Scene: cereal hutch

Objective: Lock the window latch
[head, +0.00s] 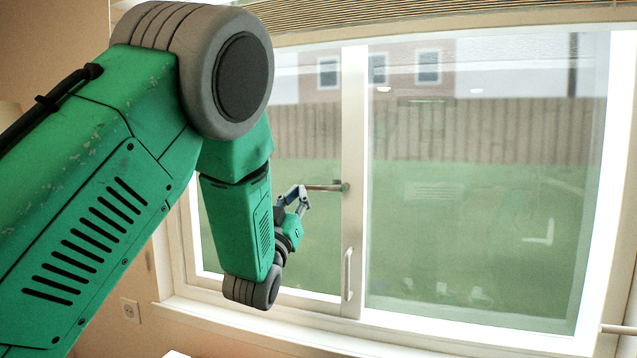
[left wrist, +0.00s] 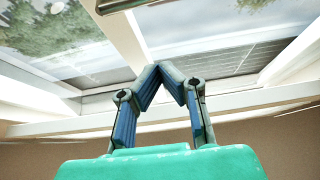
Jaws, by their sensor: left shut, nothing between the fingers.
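The window latch (head: 328,187) is a short metal bar lying level, with its pivot end on the window's white middle post. My left gripper (head: 304,195) is at the latch's free left end, very close to it; I cannot tell whether they touch. In the left wrist view my left gripper (left wrist: 172,72) has its blue-padded fingers bent inward with the tips together and nothing between them. A grey metal piece (left wrist: 58,8) at the top edge of that view may be part of the latch. My right gripper is out of view.
A white vertical pull handle (head: 348,275) is on the middle post below the latch. The sill (head: 250,322) runs under the window, and a blind (head: 400,18) hangs at the top. A wall outlet (head: 130,310) is at lower left. My left arm covers much of the left side.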

